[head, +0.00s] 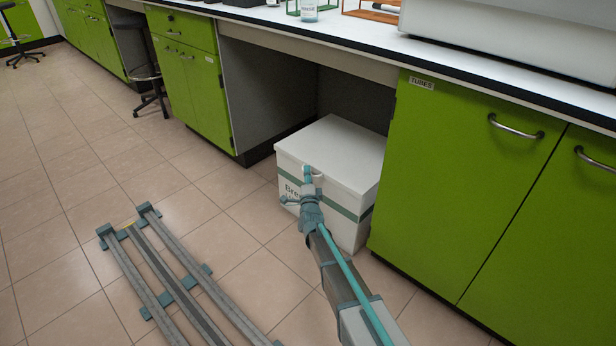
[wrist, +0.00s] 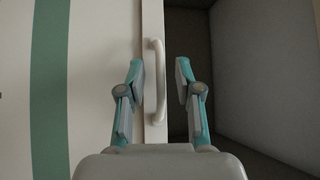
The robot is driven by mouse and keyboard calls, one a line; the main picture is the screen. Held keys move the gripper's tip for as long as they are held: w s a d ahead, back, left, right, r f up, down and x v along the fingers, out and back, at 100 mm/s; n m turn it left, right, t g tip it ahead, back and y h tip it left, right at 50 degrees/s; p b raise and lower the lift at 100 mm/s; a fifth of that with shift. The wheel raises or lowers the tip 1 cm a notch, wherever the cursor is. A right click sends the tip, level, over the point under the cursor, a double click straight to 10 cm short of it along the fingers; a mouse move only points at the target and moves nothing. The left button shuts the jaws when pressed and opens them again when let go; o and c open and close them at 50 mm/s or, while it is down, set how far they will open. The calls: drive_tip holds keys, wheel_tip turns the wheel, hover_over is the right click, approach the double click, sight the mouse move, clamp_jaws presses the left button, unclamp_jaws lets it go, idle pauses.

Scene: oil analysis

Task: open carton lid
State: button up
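The white carton (head: 335,223) stands on the floor under the bench, with a green stripe and partly hidden lettering on its front. Its white lid (head: 338,140) lies flat and closed on top. A white handle (wrist: 155,80) on the lid's front edge shows in the wrist view, lying between the fingers of my gripper (wrist: 160,70). The fingers are open, with a gap visible on the right of the handle; the left finger is close to it, and I cannot tell whether they touch. In the head view my gripper (head: 311,176) is at the lid's front edge.
Green cabinets flank the carton, a right one (head: 460,170) with metal handles and a left one (head: 190,90). The bench top (head: 370,40) overhangs the recess. My rail lies on the tiled floor at the lower left. A stool (head: 148,75) stands further back.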

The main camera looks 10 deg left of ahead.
drive_tip(key=shift+w, duration=0.45)
clamp_jaws()
